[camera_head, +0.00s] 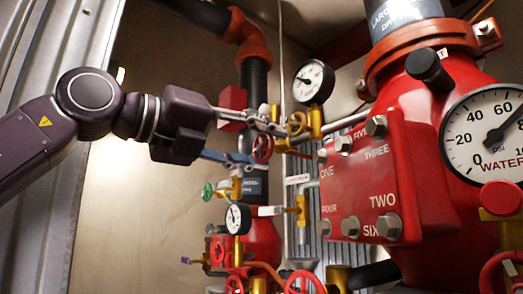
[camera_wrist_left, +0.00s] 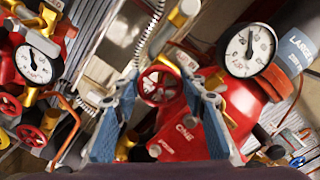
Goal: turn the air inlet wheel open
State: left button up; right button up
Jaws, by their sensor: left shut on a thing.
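A small red spoked handwheel (camera_head: 263,148) sits on the brass pipework left of the big red valve body. It also shows in the left wrist view (camera_wrist_left: 160,85), between the blue finger pads. My left gripper (camera_head: 258,142) reaches in from the left and is shut on this wheel, one finger above and one below it in the head view. No label on the wheel is readable, so I cannot tell from print that it is the air inlet. My right gripper is not in view.
Below are a green wheel (camera_head: 208,191), another gauge (camera_head: 238,218) and several red wheels. The red valve body (camera_head: 400,175) fills the right. Bare wall lies left.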

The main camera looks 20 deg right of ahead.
pick_arm(q)
jog(key=shift+f+n, duration=0.2)
jog(key=shift+n, duration=1.1)
jog(key=shift+o, duration=0.2)
jog(key=shift+b, duration=0.3)
jog(key=o, duration=1.2)
jog(key=shift+c, duration=0.2)
jog(key=shift+r, duration=0.1)
jog(key=shift+a, duration=0.1)
jog(key=v, duration=1.1)
jog(key=shift+a, duration=0.4)
jog(key=shift+s, duration=0.1)
